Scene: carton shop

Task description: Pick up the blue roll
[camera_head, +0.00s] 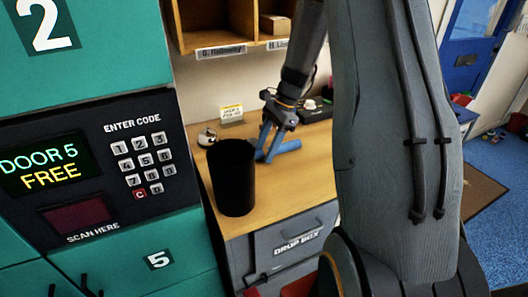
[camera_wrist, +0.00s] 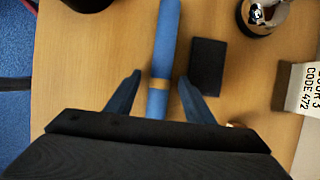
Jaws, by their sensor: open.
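The blue roll (camera_wrist: 167,40) lies on the wooden counter (camera_wrist: 110,50). It has a tan band around it and runs lengthwise between my fingers in the wrist view. My gripper (camera_wrist: 160,76) is open above it, with one finger on each side of the roll and gaps between. The roll's near end is hidden behind my gripper body. In the head view my gripper (camera_head: 269,140) points down at the counter, and the blue roll (camera_head: 286,149) shows by its fingers.
A black bin (camera_head: 232,180) stands at the counter's front left. A bell (camera_wrist: 265,14), a flat black block (camera_wrist: 207,66) and a code card (camera_wrist: 301,90) lie right of the roll in the wrist view. Green lockers (camera_head: 110,245) stand left; shelves (camera_head: 217,40) hang above.

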